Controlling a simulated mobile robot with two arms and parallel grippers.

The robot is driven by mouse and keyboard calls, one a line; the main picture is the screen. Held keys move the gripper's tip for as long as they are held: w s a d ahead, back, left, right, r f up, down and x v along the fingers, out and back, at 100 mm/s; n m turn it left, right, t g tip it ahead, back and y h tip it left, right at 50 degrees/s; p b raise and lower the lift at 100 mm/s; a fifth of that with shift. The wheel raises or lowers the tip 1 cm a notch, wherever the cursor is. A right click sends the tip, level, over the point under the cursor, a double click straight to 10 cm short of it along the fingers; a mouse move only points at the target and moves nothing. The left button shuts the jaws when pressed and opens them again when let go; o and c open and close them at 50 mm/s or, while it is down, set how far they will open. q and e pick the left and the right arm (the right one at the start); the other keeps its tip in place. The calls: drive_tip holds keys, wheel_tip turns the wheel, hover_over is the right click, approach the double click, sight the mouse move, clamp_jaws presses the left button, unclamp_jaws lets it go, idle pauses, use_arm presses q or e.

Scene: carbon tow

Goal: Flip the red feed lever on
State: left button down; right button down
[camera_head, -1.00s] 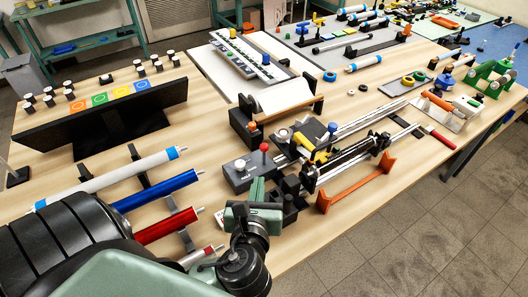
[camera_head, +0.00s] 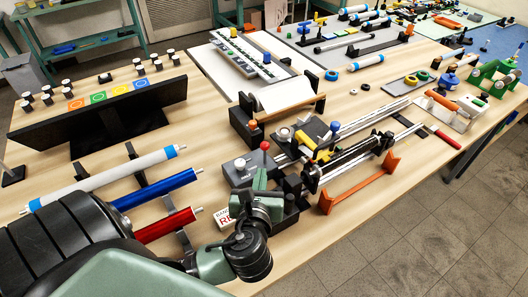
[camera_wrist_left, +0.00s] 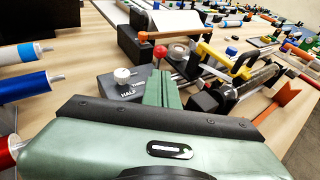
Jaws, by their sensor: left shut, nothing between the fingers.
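The red feed lever (camera_head: 264,147) is a red ball on a short stem. It stands on a grey control box (camera_head: 238,171) at the left end of the winding machine. My left gripper (camera_head: 261,178) is shut and empty, with its green fingers just in front of the lever. In the left wrist view the shut fingers (camera_wrist_left: 162,86) point at the red ball (camera_wrist_left: 159,52), which shows just beyond their tips. The lower stem is hidden behind the fingers, and I cannot tell whether they touch it. My right gripper is not in view.
A white knob (camera_wrist_left: 122,75) sits on the box left of the lever. A black block (camera_head: 292,187) and the machine's rails stand to the right. Blue (camera_head: 155,189) and red (camera_head: 166,225) rollers lie on a rack to the left. An orange bracket (camera_head: 356,184) stands at the front edge.

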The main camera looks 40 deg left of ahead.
sight(265, 147)
use_arm(q)
drive_tip(key=x, duration=0.3)
drive_tip(key=p+x, duration=0.1)
drive_tip(key=x, duration=0.2)
drive_tip(key=r+x, duration=0.1)
drive_tip(key=x, duration=0.2)
drive_tip(key=shift+a+p, duration=0.1)
drive_tip(key=shift+p, duration=0.2)
drive_tip(key=shift+w+a+f, duration=0.1)
drive_tip(key=shift+w+a, duration=0.1)
drive_tip(key=shift+w, duration=0.15)
drive_tip(key=shift+w, duration=0.15)
